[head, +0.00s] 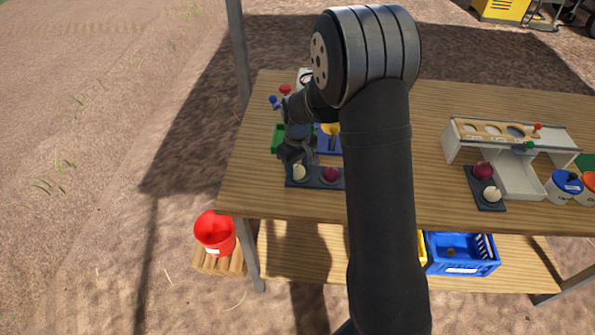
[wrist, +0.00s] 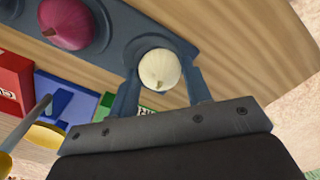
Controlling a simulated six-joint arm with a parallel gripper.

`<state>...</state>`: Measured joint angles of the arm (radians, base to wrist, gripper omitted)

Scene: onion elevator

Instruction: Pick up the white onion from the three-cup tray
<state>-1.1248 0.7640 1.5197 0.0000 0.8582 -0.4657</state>
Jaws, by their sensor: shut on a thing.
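The white onion (wrist: 160,70) sits at the end cup of the dark three-cup tray (wrist: 183,45) in the wrist view. My gripper (wrist: 163,80) has one finger on each side of it and is shut on it. In the head view the white onion (head: 299,172) is at the left end of the tray (head: 312,184), with my gripper (head: 297,160) just above it. A red onion (wrist: 68,22) sits in the neighbouring cup, and it also shows in the head view (head: 331,174). The rest of the tray is hidden behind my arm in the head view.
A green bin (head: 277,140) and a blue bin (head: 327,148) stand behind the tray. At the right are another dark tray (head: 478,193) with onions, a white stand with holes (head: 505,131) and lidded pots (head: 564,186). A red bucket (head: 215,233) stands below, left of the table.

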